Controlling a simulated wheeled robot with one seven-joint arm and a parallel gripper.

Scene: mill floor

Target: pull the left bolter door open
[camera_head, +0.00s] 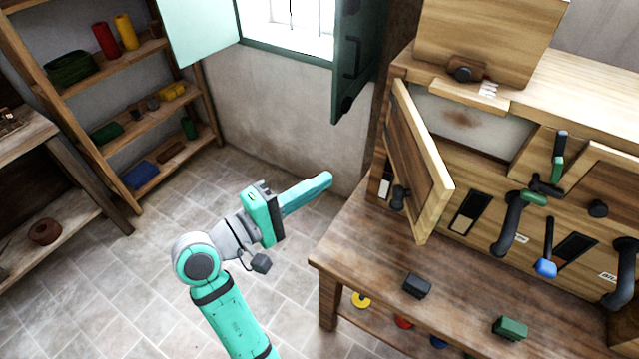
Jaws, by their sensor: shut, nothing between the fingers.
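The left bolter door (413,165) is a wooden panel on the front of the wooden bolter cabinet (560,85). It stands swung out at an angle, and the pale inside of its compartment (455,118) shows behind it. A dark knob (398,196) shows low on the door. My gripper (326,180) is left of the door, apart from it, over the floor beside the bench. Its teal fingers are together, pointing right toward the cabinet, with nothing held.
A wooden bench (365,240) stands before the cabinet, bearing a black block (417,285) and a green block (510,328). Dark curved spouts (510,222) and a blue-ended lever (546,267) project from the cabinet front. An open shutter (355,60) hangs by the window. Floor around my arm is clear.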

